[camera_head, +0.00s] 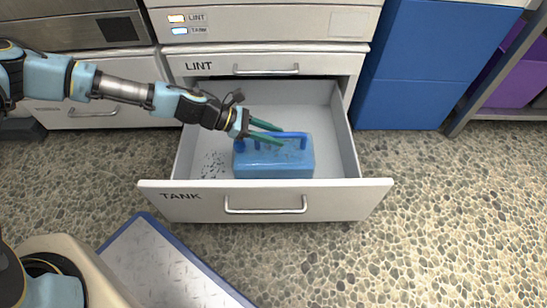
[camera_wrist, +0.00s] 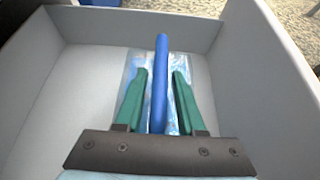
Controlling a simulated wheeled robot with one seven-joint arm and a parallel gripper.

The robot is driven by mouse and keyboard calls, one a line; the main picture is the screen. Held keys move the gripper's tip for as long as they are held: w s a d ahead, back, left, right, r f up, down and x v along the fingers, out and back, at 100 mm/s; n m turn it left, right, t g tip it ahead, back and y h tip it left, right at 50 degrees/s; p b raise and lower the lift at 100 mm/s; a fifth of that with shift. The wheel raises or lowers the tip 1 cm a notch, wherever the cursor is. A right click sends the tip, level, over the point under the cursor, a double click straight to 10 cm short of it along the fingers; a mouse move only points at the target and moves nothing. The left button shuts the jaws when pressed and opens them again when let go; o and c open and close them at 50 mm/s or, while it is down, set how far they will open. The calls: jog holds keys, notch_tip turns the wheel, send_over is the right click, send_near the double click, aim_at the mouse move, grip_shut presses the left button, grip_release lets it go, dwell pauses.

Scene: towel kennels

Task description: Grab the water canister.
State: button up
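The water canister (camera_head: 274,160) is a translucent blue box with a darker blue bar handle (camera_head: 285,135) on top. It sits inside the open drawer marked TANK (camera_head: 265,203). My gripper (camera_head: 279,134) reaches in from the left, at the handle. In the wrist view, my gripper (camera_wrist: 158,75) has its two green fingers apart, one on each side of the blue handle (camera_wrist: 160,85). Gaps show between the fingers and the handle. The canister's clear body (camera_wrist: 150,63) shows behind and below the fingers. Its lower part is partly hidden by the drawer front.
The drawer marked LINT (camera_head: 265,68) is above the open one. A blue cabinet (camera_head: 425,65) stands to the right, with purple bins (camera_head: 520,80) beyond it. Dark specks lie on the drawer floor left of the canister. The pebbled floor (camera_head: 455,215) at right is clear.

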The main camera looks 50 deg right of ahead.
grip_shut()
dwell(0.9)
jog(key=shift+r, duration=0.15)
